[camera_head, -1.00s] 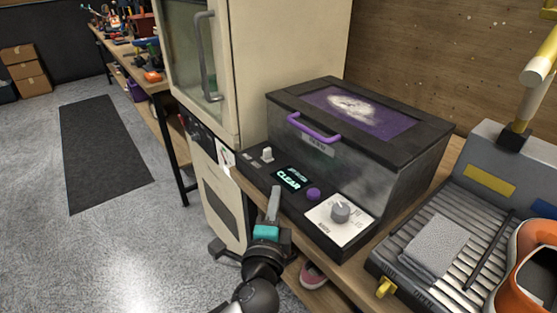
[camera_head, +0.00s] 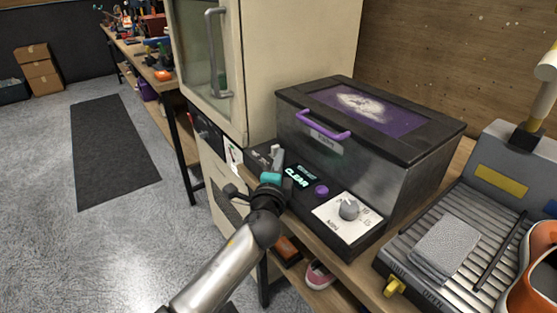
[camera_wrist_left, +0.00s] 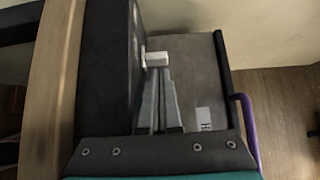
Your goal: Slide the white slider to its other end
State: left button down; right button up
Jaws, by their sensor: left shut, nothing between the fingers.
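The white slider (camera_wrist_left: 157,59) shows in the left wrist view as a small pale block standing out from the dark control panel (camera_wrist_left: 106,75). In the head view it is largely hidden by my left gripper's tips. My left gripper (camera_head: 277,158) is shut and empty, reaching over the panel's left end. Its fingers also show in the left wrist view (camera_wrist_left: 157,80), with the tips right at the slider's edge; I cannot tell whether they touch it. My right gripper is not in view.
The black lidded box (camera_head: 390,150) with a purple handle (camera_head: 322,125) rises behind the panel. A display (camera_head: 300,176) reading CLEAR, a purple button (camera_head: 321,191) and a grey dial (camera_head: 349,209) lie to the right. A cream cabinet (camera_head: 265,60) stands close at the left.

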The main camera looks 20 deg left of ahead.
aim_at(266, 157)
pick_arm(q)
jog(key=shift+w+a, duration=0.15)
jog(key=shift+a, duration=0.05)
jog(key=w+a, duration=0.1)
jog(key=a, duration=0.1)
jog(key=w+a, duration=0.1)
jog(key=w, duration=0.1)
jog(key=shift+a, duration=0.4)
jog(key=shift+a+r, duration=0.15)
jog(key=shift+a, duration=0.05)
